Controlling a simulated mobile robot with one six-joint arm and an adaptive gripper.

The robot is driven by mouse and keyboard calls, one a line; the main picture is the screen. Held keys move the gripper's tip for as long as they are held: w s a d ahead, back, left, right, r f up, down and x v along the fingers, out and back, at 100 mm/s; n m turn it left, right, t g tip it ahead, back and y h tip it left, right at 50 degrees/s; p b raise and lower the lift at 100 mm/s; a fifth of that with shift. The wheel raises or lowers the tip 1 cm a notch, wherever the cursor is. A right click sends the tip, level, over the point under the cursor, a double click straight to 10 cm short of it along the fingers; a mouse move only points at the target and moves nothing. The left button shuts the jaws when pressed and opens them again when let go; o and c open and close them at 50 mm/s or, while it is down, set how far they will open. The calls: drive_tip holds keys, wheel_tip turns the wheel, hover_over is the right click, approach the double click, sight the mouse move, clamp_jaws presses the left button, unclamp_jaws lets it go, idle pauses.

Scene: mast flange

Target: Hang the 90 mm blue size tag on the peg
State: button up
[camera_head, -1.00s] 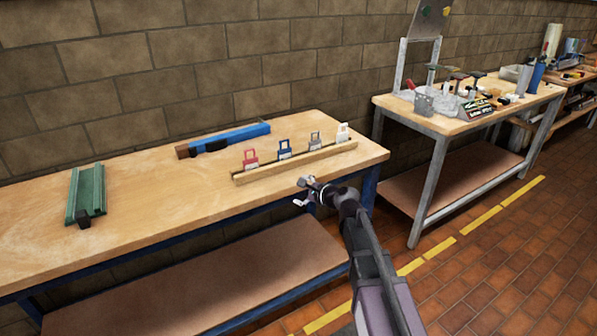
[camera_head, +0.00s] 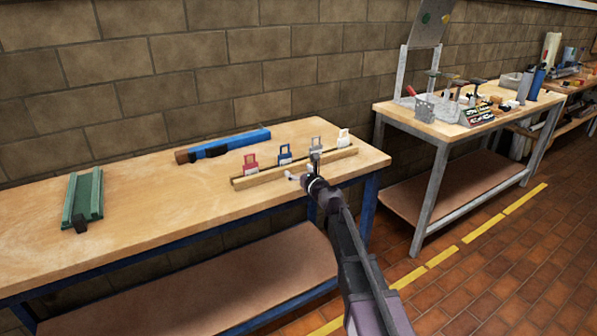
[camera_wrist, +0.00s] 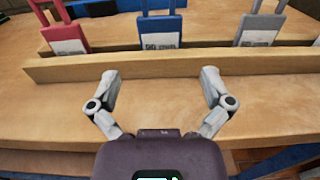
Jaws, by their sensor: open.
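The blue size tag (camera_head: 285,153) stands upright in a wooden rack (camera_head: 262,176) on the workbench, between a red tag (camera_head: 251,162) and a grey tag (camera_head: 315,147). In the wrist view the blue tag (camera_wrist: 162,36) stands straight ahead, with a white label whose print is too small to read. My gripper (camera_wrist: 160,82) is open and empty, in front of the rack, with the blue tag beyond its fingertips and apart from them. I cannot make out a peg for certain.
A white tag (camera_head: 343,138) stands at the rack's right end. A blue tool with a brown end (camera_head: 224,145) lies behind the rack, and a green rail-like piece (camera_head: 83,199) lies at the left. A second bench (camera_head: 425,122) holds several tools and an upright board (camera_head: 427,24).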

sight(286, 159)
drive_tip(key=shift+x, duration=4.45)
drive_tip(key=c, duration=1)
drive_tip(key=shift+r, duration=0.15)
drive_tip(key=shift+r+p, duration=2.9)
drive_tip(key=shift+p, duration=0.15)
